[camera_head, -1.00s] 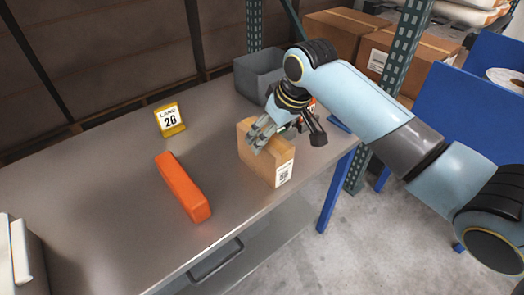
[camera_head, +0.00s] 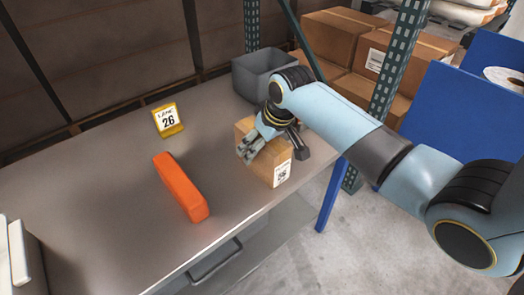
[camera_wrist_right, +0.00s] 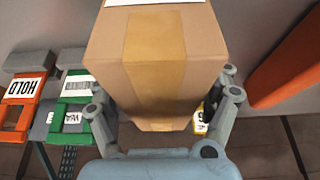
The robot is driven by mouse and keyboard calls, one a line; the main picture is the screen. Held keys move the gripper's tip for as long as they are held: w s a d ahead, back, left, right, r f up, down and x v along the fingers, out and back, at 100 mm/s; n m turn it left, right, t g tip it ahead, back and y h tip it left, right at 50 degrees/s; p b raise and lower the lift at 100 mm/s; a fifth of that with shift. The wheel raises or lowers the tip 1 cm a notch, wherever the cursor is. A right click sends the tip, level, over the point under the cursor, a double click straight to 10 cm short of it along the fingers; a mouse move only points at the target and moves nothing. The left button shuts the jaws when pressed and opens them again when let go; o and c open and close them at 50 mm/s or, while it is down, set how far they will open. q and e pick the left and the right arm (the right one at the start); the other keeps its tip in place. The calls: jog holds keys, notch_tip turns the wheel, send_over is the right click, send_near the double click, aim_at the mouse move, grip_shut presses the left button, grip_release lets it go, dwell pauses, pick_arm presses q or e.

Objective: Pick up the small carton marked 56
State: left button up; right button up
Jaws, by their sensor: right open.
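The small brown carton (camera_head: 274,166) stands on the grey metal table near its right front edge, with a white label on its front face; the label's number is too small to read surely. My right gripper (camera_head: 251,148) is at the carton's top left side and hides part of it. In the right wrist view the carton (camera_wrist_right: 165,60), with a tape strip down it, fills the upper middle. There the open fingers of my right gripper (camera_wrist_right: 163,105) stand to either side of its lower part. My left gripper is not in view.
An orange block (camera_head: 181,188) lies left of the carton. A yellow "26" lane sign (camera_head: 168,120) and a grey bin (camera_head: 262,75) stand behind. The table's left middle is clear.

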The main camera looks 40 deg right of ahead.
jog(key=shift+f, duration=0.2)
jog(key=shift+c, duration=0.3)
jog(key=c, duration=1.6)
